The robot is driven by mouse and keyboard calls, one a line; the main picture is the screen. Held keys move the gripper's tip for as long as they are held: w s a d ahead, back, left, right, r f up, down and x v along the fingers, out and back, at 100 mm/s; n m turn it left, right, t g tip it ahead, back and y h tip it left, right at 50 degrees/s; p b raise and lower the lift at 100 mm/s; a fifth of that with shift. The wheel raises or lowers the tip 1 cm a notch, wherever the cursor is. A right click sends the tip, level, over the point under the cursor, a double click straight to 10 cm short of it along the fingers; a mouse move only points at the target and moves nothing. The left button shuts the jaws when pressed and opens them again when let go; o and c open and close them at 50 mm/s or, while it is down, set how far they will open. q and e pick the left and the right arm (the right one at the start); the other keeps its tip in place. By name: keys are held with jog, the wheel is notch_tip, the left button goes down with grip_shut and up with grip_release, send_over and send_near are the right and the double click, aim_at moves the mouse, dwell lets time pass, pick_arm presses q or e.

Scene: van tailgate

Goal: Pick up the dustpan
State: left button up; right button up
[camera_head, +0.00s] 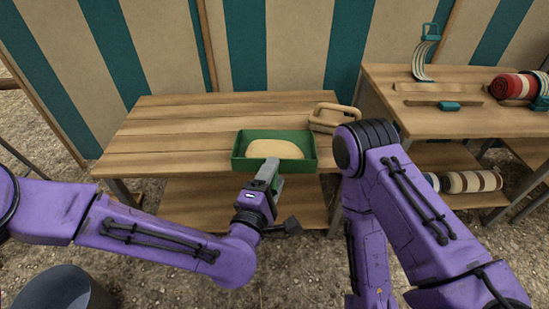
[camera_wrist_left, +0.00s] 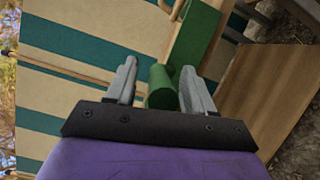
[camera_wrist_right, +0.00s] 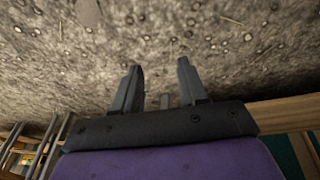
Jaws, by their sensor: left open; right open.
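The green dustpan (camera_head: 300,165) sits at the front edge of the left wooden table, with a pale beige heap in it. Its green handle (camera_wrist_left: 161,88) points toward me. My left gripper (camera_head: 271,172) is open at the handle. In the left wrist view the handle lies between its two fingers (camera_wrist_left: 158,72), with a gap visible on the left; contact on the right is unclear. The pan part (camera_wrist_left: 196,45) shows beyond the fingers. My right gripper (camera_wrist_right: 160,66) is open and empty over gravel ground in the right wrist view; in the head view I cannot make it out.
A beige wooden-looking piece with a handle (camera_head: 334,116) lies just behind the dustpan's right corner. The left tabletop (camera_head: 180,130) is otherwise clear. A second table (camera_head: 420,119) at right holds a red roll (camera_head: 512,86) and straps. A dark bucket (camera_head: 62,290) stands at lower left.

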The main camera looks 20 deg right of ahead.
pick_arm(q)
grip_shut()
jog(key=shift+r, duration=0.1)
